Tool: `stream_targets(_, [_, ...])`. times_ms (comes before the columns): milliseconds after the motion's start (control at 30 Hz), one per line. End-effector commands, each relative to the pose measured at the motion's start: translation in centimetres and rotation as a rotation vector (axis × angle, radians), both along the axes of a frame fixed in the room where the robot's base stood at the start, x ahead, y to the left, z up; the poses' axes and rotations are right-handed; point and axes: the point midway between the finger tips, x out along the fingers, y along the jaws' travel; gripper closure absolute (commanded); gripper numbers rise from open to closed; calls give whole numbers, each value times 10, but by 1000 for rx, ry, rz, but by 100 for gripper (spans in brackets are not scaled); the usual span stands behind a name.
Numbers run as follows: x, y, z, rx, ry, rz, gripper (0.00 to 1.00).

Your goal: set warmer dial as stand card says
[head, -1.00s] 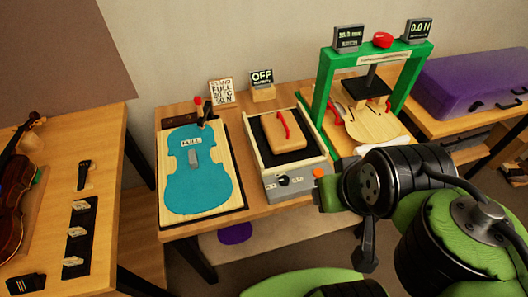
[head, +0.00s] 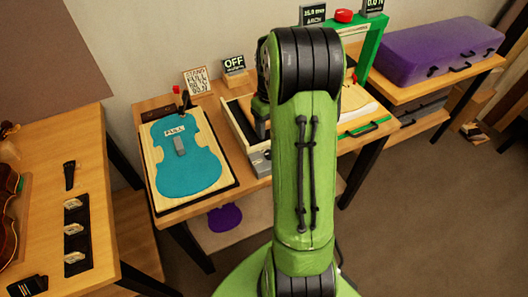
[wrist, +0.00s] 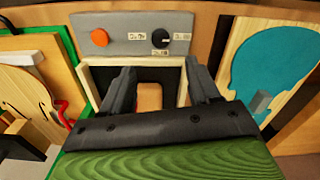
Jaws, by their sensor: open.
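The warmer's grey front panel (wrist: 115,48) crosses the top of the wrist view. It carries a black dial (wrist: 160,39) with small labels around it, too blurred to read, and an orange button (wrist: 99,37). My gripper (wrist: 160,75) is open and empty, its fingers over the warmer tray, apart from the dial. In the head view, my arm hides most of the warmer (head: 237,126) and its dial. The stand card (head: 197,81) stands at the back; its words seem to start "STAND FULL", the rest is unclear. A small display (head: 234,64) reads OFF.
A teal violin-shaped piece (head: 186,160) lies on a board left of the warmer. A green press frame (head: 370,50) stands to the right, partly behind my arm. A purple case (head: 430,48) lies on the right table. A violin bench (head: 40,165) stands at left.

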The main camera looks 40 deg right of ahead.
Motion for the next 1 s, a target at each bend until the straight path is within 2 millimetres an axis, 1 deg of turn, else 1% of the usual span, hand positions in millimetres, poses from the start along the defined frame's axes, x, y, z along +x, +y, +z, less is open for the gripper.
stream_targets(33, [-1,1,-17,3,5,0,39])
stream_targets(200, [0,1,-60,3,3,1,39])
stream_targets(300, [-1,1,-84,2,3,0,39])
stream_targets(433, [0,1,-105,2,1,1,39])
stream_targets(567, [0,1,-113,1,0,1,39])
stream_targets(800, [0,1,-113,0,-1,1,39])
stream_targets(1000, [0,1,-113,0,-1,1,70])
